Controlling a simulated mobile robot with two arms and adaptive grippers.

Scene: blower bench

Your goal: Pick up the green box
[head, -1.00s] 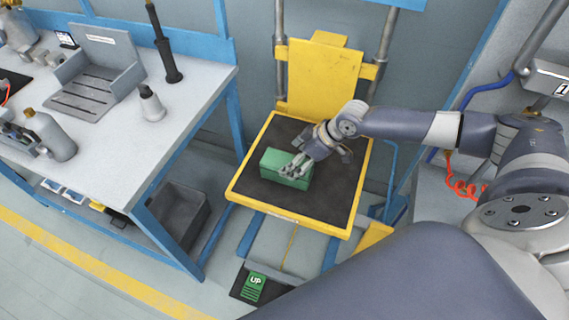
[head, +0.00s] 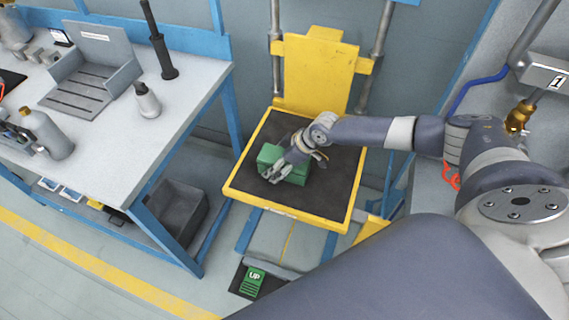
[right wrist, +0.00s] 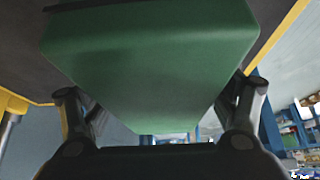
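The green box (head: 299,175) lies on the dark mat of the yellow-edged lift platform (head: 337,221). My right gripper (head: 274,174) is low over the box, and its fingers cover part of the box's left half. In the right wrist view the green box (right wrist: 150,70) fills the middle, very close. The right gripper's fingers (right wrist: 158,110) are spread wide, one on each side of the box. Their tips are partly hidden by it, and firm contact cannot be made out. The box appears to rest on the mat. My left gripper is not in view.
A workbench (head: 120,150) with bottles and a grey tray stands at the left. A grey bin (head: 178,210) is under it. The yellow back plate (head: 315,75) and posts rise behind the platform. A green UP pedal (head: 254,281) lies in front. The platform's right side is clear.

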